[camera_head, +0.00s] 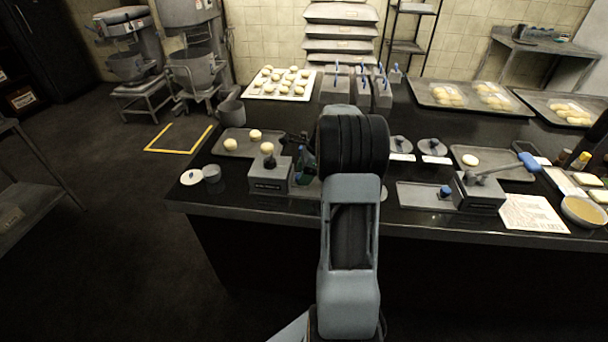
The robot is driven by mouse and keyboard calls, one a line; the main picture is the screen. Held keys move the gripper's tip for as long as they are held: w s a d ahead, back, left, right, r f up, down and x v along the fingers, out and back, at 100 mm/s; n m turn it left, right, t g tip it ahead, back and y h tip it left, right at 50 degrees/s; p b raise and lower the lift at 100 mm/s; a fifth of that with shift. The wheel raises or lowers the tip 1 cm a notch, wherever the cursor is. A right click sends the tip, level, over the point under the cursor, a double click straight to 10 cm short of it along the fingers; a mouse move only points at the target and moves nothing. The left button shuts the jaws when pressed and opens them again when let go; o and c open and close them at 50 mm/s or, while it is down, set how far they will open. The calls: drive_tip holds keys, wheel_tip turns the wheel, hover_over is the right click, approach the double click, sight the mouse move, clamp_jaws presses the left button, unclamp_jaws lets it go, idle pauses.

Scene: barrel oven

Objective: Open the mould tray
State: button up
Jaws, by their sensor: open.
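I cannot tell for sure which thing is the mould tray. A grey block with a dark label (268,176) stands at the front left of the dark counter, with a pale ball above a dark knob at its top. A second labelled grey unit (479,192) stands to the right, with a blue-handled lever (527,162). Several grey upright blocks with blue pieces on top (361,92) stand behind my arm. My gripper (301,158) is partly hidden by my arm, just right of the left block, with its jaws open. I see nothing held, and contact cannot be told.
A flat tray with dough balls (231,145) lies behind the left block. A small lidless pot (211,173) stands near the left edge. A bowl (583,211) and a paper sheet (532,213) lie at the right. Trays of dough (422,98) stand at the back.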

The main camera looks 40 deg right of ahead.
drive_tip(key=shift+w+a+f, duration=0.1)
drive_tip(key=shift+a+f, duration=0.05)
drive_tip(key=shift+f, duration=0.2)
clamp_jaws()
idle(0.5)
